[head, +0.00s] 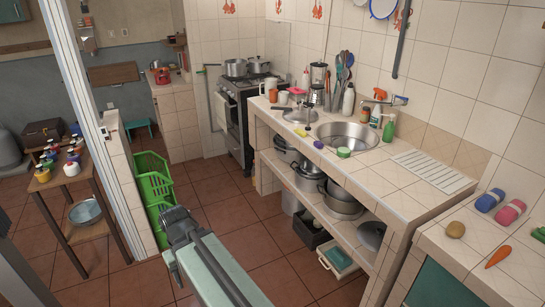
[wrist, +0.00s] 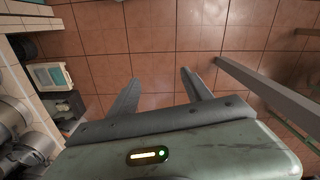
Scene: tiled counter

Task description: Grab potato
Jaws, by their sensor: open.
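The potato (head: 456,229) is a small brown round thing. It lies on the tiled counter (head: 480,265) at the right of the head view, left of a carrot. My gripper (wrist: 160,75) shows in the wrist view with its two dark fingers spread and nothing between them. It points down over the floor tiles. In the head view my arm is at the bottom centre, over the floor and well to the left of the potato. The potato is not in the wrist view.
Near the potato lie an orange carrot (head: 498,257), a blue roll (head: 489,200) and a pink roll (head: 510,212). A sink (head: 347,135) is set in the longer counter, with pots (head: 341,199) on the shelf below. Green crates (head: 153,187) stand left. Floor between is clear.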

